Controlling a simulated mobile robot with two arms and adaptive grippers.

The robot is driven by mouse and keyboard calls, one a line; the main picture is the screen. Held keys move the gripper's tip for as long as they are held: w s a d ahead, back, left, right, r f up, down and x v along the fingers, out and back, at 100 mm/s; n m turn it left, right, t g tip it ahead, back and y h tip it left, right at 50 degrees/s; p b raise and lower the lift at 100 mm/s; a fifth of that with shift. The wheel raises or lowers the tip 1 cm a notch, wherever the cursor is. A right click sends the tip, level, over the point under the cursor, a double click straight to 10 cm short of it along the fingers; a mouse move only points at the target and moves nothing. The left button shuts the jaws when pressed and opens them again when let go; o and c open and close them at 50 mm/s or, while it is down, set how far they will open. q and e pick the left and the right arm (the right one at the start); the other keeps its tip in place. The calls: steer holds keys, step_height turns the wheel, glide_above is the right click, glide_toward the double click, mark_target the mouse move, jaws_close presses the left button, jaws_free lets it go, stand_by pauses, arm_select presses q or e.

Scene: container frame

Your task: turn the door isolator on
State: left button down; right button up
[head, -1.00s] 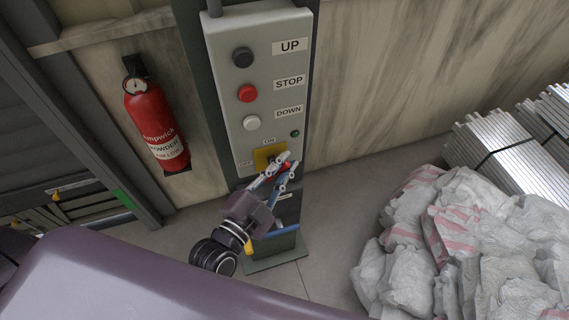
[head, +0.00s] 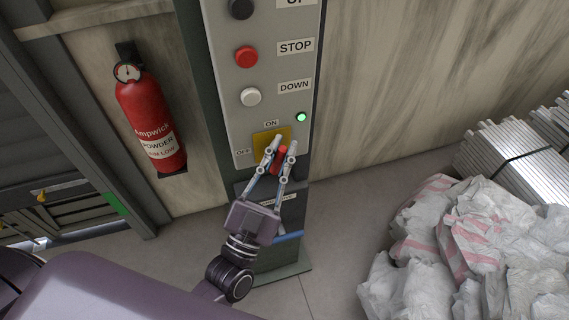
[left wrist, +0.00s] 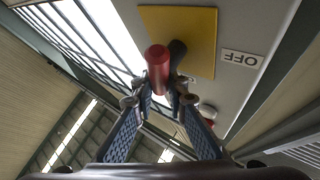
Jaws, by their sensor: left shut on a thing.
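The door isolator is a rotary handle with a red grip (head: 281,158) on a yellow plate (head: 260,139), low on the grey control panel (head: 228,128). The ON label (head: 271,124) is above the plate and the OFF label (head: 243,153) is at its left. A small round lamp (head: 301,117) glows bright green. My left gripper (head: 280,150) is shut on the red handle, with one finger on each side. The left wrist view shows the red handle end (left wrist: 157,66) between the fingers and the OFF label (left wrist: 240,58) upside down. My fingers partly hide the handle and plate.
Above the isolator are a red STOP button (head: 246,57) and a white DOWN button (head: 251,96). A fire extinguisher (head: 152,122) hangs at the left. Grey-white sacks (head: 480,235) and metal bars (head: 508,152) lie at the right. Floor shows between the post and the sacks.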

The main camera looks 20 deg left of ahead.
arm_select(q)
steer(key=n+y+b, duration=0.1)
steer(key=n+t+y+b, duration=0.1)
steer(key=n+y+b, duration=0.1)
steer(key=shift+s+a+f+n+t, duration=0.1)
steer(key=shift+s+a+n+t, duration=0.05)
steer(key=shift+a+n+t, duration=0.2)
steer(key=shift+n+t+y+b, duration=0.35)
steer(key=shift+n+y+b, duration=0.25)
steer(key=shift+n, duration=0.15)
steer(key=shift+r, duration=0.2)
steer(key=c, duration=2.2)
jaws_free()
steer(key=shift+s+f, duration=0.4)
steer(key=v, duration=1.1)
steer(key=shift+s, duration=0.1)
